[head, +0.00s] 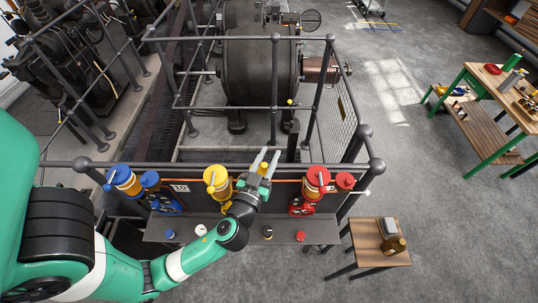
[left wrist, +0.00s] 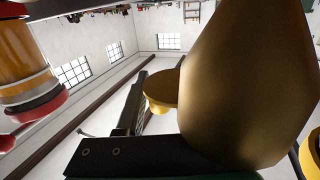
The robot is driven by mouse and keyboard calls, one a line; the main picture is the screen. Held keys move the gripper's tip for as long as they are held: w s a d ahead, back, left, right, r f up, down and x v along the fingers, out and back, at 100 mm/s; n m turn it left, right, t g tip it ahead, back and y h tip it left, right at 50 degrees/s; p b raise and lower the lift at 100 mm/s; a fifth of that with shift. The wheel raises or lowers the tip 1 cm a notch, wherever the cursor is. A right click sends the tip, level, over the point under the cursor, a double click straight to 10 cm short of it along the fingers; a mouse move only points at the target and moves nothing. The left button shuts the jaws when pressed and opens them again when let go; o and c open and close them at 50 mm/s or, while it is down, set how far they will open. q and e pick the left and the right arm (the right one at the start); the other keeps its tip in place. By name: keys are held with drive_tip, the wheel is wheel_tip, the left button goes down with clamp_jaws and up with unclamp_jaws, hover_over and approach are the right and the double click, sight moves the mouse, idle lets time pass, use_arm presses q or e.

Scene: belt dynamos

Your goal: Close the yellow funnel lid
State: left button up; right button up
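The yellow oiler (head: 217,181), with a round yellow top, is on the railing panel in the middle of the head view. A small yellow part (head: 264,168) shows between the fingers of my left gripper (head: 269,155). The fingers are spread apart, just right of the yellow oiler. In the left wrist view, a large gold cone-like surface (left wrist: 245,80) fills the right and hides part of the gripper. A yellow rounded piece (left wrist: 160,88) is beside a dark finger. I cannot tell whether anything touches, or how the lid stands. My right gripper is not in view.
A blue oiler (head: 122,180) is to the left and a red oiler (head: 317,178) to the right on the panel. Small knobs sit on the shelf (head: 220,232) below. Grey railings (head: 275,90) guard a large dark machine behind. A wooden stool (head: 375,240) stands front right.

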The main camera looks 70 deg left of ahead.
use_arm(q)
clamp_jaws()
drive_tip(key=shift+s+d+f+m+t+h, duration=0.1)
drive_tip(key=shift+d+m+t+h, duration=0.05)
drive_tip(key=shift+m+t+h, duration=0.3)
drive_tip(key=shift+d+m+t+h+p, duration=0.2)
drive_tip(key=shift+m+t+h+p, duration=0.15)
drive_tip(key=shift+t+h+p, duration=0.1)
drive_tip(key=m+h+p, duration=0.1)
drive_tip(key=p, duration=0.1)
drive_tip(key=d+m+t+h+p, duration=0.1)
drive_tip(key=p, duration=0.1)
drive_tip(key=t+h+p, duration=0.1)
drive_tip(key=p, duration=0.1)
drive_tip(key=shift+d+r+m+h+p, duration=0.3)
drive_tip(key=shift+m+h, duration=0.1)
drive_tip(key=shift+s+d+f+t+p, duration=0.1)
drive_tip(key=shift+d+f+t+p, duration=0.1)
drive_tip(key=shift+t+p, duration=0.25)
